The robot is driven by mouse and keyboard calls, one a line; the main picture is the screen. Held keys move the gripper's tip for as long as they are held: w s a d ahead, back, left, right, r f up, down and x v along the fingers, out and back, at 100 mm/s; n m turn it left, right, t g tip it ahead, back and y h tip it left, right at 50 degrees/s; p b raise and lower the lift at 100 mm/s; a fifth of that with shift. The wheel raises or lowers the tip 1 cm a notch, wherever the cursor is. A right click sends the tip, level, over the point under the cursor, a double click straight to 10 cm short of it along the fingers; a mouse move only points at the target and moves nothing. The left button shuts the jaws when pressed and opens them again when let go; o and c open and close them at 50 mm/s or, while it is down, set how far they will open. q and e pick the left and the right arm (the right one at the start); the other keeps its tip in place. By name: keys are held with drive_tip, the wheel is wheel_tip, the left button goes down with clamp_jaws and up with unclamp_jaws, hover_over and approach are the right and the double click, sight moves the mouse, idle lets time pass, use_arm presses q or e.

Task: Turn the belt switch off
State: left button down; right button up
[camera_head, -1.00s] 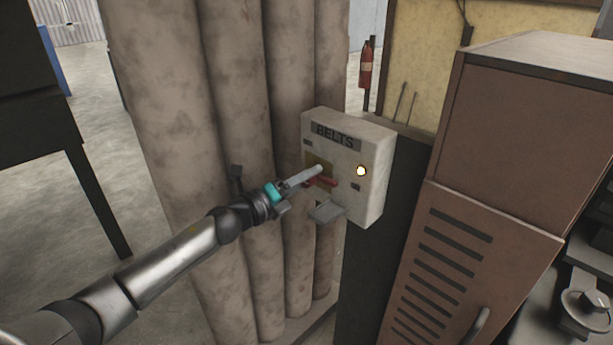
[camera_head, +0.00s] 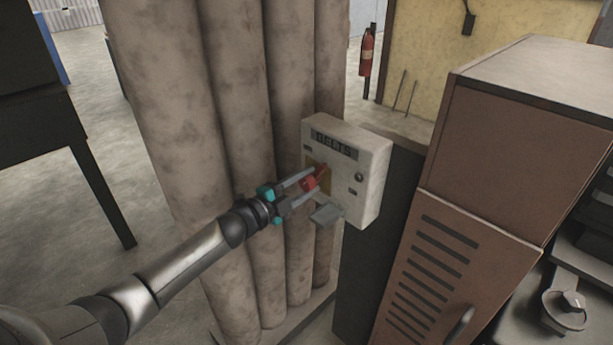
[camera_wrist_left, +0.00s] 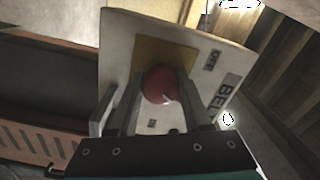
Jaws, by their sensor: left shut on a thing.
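The belt switch box (camera_head: 368,185) is a pale box labelled BELTS, mounted beside tall pipes. Its red switch handle (camera_head: 322,172) sticks out from a yellow plate and angles upward. In the left wrist view the handle's round red end (camera_wrist_left: 158,84) sits between the two fingers, and a small OFF label is beside the yellow plate (camera_wrist_left: 170,52). My left gripper (camera_head: 306,183) is shut on the red handle, one finger on each side. The round indicator light (camera_head: 359,178) on the box is dark. My right gripper is not in view.
Tall stained pipes (camera_head: 240,110) stand behind my left arm. A brown cabinet (camera_head: 500,170) with vent slots is on the right. A fire extinguisher (camera_head: 367,55) hangs farther back.

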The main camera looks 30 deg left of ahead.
use_arm(q)
drive_tip(key=n+p, duration=0.1)
drive_tip(key=n, duration=0.2)
drive_tip(key=shift+n, duration=0.3)
drive_tip(key=shift+n+p, duration=0.7)
drive_tip(key=shift+n, duration=0.5)
drive_tip(key=shift+c, duration=1.7)
unclamp_jaws()
drive_tip(key=p+v, duration=0.1)
drive_tip(key=v, duration=1.4)
drive_tip(key=shift+s, duration=0.15)
drive_tip(key=shift+a+f, duration=0.1)
drive_tip(key=shift+f, duration=0.05)
